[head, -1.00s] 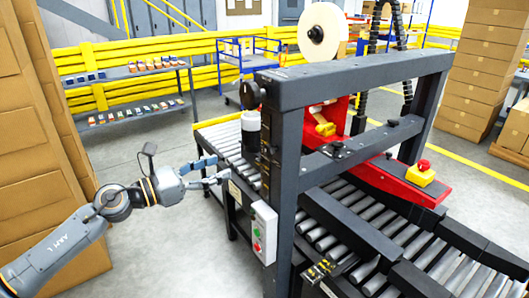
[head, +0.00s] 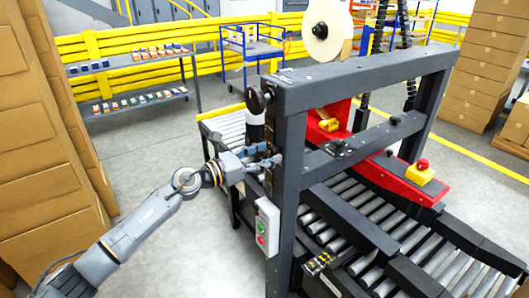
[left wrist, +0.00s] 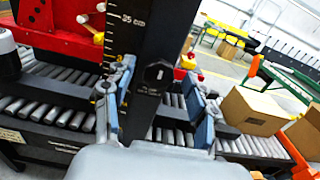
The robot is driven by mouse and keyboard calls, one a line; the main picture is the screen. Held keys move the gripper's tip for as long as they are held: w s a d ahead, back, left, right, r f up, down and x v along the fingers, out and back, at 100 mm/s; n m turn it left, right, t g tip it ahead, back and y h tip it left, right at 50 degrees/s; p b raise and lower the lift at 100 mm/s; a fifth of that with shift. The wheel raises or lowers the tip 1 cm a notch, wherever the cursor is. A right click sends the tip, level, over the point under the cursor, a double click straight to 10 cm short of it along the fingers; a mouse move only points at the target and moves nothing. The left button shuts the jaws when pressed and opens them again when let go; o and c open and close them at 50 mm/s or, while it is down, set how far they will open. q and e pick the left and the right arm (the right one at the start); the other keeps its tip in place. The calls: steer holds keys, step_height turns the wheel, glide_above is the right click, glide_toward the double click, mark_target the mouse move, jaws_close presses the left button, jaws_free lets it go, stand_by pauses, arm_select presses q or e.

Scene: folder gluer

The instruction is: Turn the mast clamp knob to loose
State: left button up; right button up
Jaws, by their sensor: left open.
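The mast clamp knob (left wrist: 158,75) is a dark round knob with a pale line mark on the black mast (left wrist: 150,30), seen in the left wrist view. My left gripper (left wrist: 160,72) is open, with one finger on each side of the knob. I cannot tell whether the fingers touch it. In the head view my left gripper (head: 268,160) is at the near left post of the machine (head: 288,165); the knob is not clearly visible there. My right gripper is not in view.
Roller conveyors (head: 360,235) run through the machine. Stacked cartons (head: 45,150) stand at the left; the floor between is clear.

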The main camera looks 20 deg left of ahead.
arm_select(q)
steer(key=c, duration=1.1)
steer(key=shift+c, duration=0.2)
